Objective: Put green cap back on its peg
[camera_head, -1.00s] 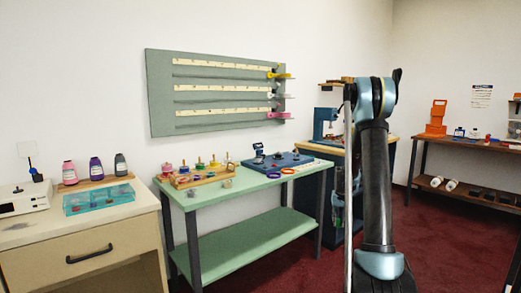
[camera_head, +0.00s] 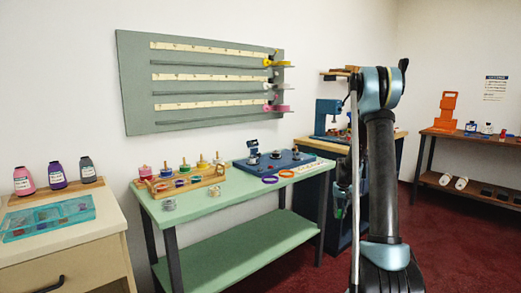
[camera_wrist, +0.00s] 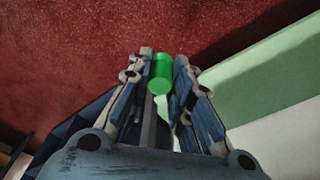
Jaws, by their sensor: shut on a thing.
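A bright green cylindrical cap (camera_wrist: 161,74) is between the fingers of my gripper (camera_wrist: 160,80) in the wrist view. The fingers are shut on it, above the dark red floor. In the head view, a wooden rack (camera_head: 190,187) stands on the green table, with several upright pegs along its back. Coloured pieces sit on or around these pegs, including a pink one (camera_head: 145,171) at the left end. They are too small to tell which peg is bare. My arm hangs to the right of the table, and the cap cannot be made out there.
The green table (camera_head: 235,201) also bears a blue tray (camera_head: 282,164), with purple and orange rings in front of it. A cream cabinet (camera_head: 75,253) with bottles and a teal box stands left. Red floor (camera_head: 445,235) is open at right.

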